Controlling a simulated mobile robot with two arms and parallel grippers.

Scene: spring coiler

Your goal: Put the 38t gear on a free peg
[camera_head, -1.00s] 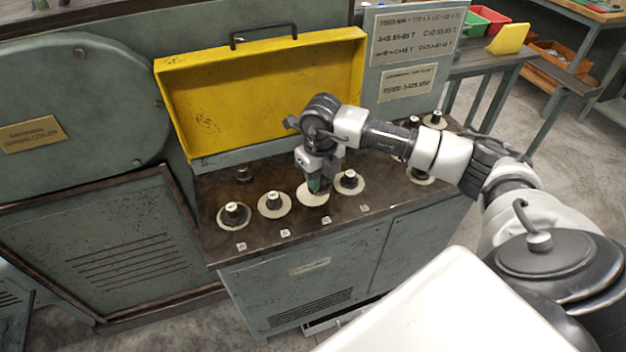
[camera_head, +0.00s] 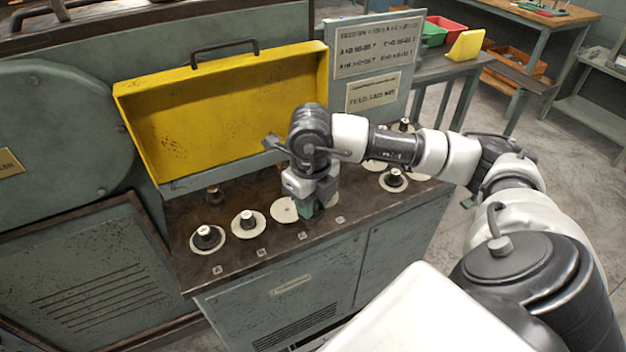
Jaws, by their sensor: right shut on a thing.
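A row of pale disc gears sits along the front of the dark worktop. The left one (camera_head: 208,237) and second one (camera_head: 249,223) have dark pegs through them. The third disc (camera_head: 283,210) lies flat with only a small dark dot at its middle. My right gripper (camera_head: 307,208) points down at its right edge. It is shut on a gear, but the grip is mostly hidden, so I cannot tell which disc. Another disc (camera_head: 332,199) shows partly behind the gripper. I cannot read any tooth count. A dark bare peg (camera_head: 214,195) stands behind the row. My left gripper is not in view.
An open yellow cover (camera_head: 225,115) stands behind the worktop. Further gears and pegs (camera_head: 394,179) stand at the right, partly behind my right arm. Sign plates (camera_head: 376,47) rise at the back right. Small labels (camera_head: 262,252) line the front edge.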

